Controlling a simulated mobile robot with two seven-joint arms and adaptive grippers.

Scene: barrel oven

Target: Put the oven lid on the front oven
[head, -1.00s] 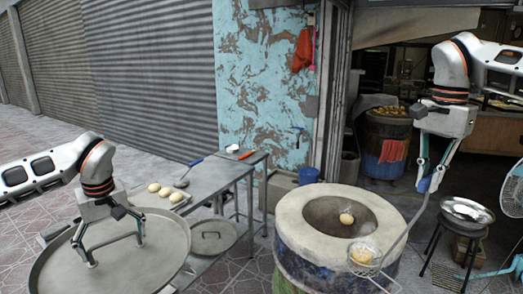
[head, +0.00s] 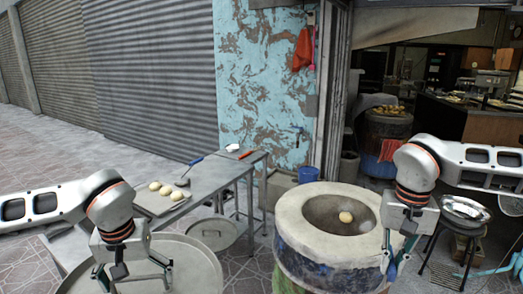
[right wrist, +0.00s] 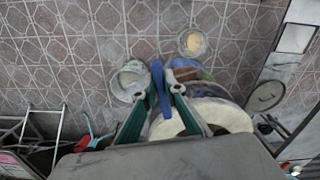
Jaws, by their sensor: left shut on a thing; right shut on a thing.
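The front oven (head: 290,208) is a squat drum with a thick pale rim and painted sides; a bun (head: 345,217) sits in its open mouth. My left gripper (head: 132,274) is over a large grey round lid (head: 205,262), left of the oven and low in the head view. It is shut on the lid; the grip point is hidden. My right gripper (head: 391,262) is beside the oven's right side, shut on a blue-handled skimmer. Its handle (right wrist: 158,80) shows between the fingers in the right wrist view; its basket is out of the head view.
A metal table (head: 228,172) behind the lid holds a tray of buns (head: 168,190). A smaller lid with a handle (head: 212,230) is beneath it. A metal bowl on a stand (head: 465,210) is right of the oven. A second oven (head: 385,130) stands behind.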

